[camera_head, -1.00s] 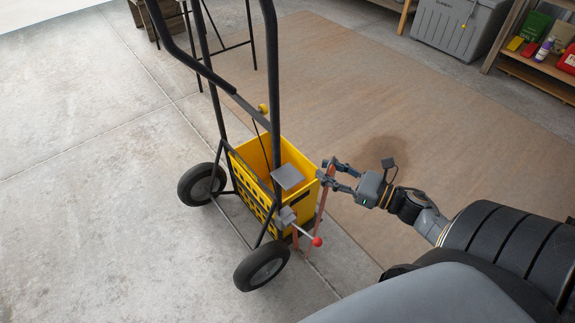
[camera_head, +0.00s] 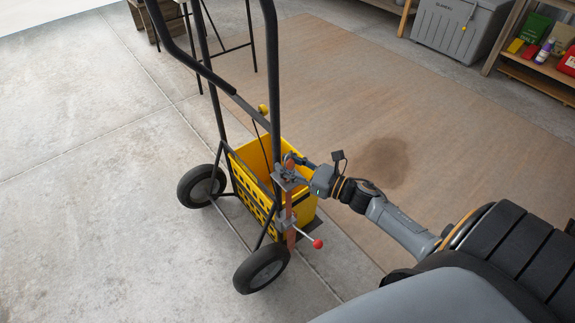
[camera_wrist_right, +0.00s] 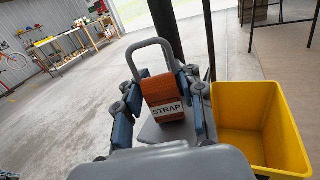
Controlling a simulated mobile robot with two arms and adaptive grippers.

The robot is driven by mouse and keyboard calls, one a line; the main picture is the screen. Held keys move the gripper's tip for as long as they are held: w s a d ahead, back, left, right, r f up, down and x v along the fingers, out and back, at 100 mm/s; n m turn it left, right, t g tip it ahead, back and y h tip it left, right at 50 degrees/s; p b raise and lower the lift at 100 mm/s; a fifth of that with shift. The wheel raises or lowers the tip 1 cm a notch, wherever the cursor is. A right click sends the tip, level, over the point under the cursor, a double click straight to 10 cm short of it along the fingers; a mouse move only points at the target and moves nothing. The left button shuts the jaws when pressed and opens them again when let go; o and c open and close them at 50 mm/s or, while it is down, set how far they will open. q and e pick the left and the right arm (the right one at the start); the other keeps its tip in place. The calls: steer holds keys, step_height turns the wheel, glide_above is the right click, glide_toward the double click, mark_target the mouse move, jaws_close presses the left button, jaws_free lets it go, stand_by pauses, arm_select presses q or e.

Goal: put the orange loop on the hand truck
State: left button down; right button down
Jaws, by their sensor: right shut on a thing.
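The hand truck (camera_head: 274,70) stands upright on its two wheels, with a dark tubular frame. My right gripper (camera_head: 285,172) is shut on the orange loop (camera_head: 290,218), a strap that hangs down from the fingers beside the frame. In the right wrist view, the loop (camera_wrist_right: 164,92) shows a white "STRAP" label between the fingers (camera_wrist_right: 163,98). A grey plate (camera_wrist_right: 160,132) on the truck lies just under it, and a grey bent bar (camera_wrist_right: 137,46) rises behind it. I cannot tell whether the loop touches or goes around either. My left gripper is not in view.
A yellow crate (camera_head: 240,180) sits low on the truck, close to my right gripper. A lever with a red knob (camera_head: 318,244) sticks out below. A brown mat (camera_head: 350,80) lies behind; a grey bin (camera_head: 455,28) and a shelf (camera_head: 535,68) stand far right. The floor at left is clear.

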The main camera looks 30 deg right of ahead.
steer(key=c, duration=0.8)
jaws_free()
steer(key=shift+c, duration=0.2)
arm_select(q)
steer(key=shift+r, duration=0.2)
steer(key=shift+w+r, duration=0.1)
arm_select(e)
steer(key=shift+r, duration=0.1)
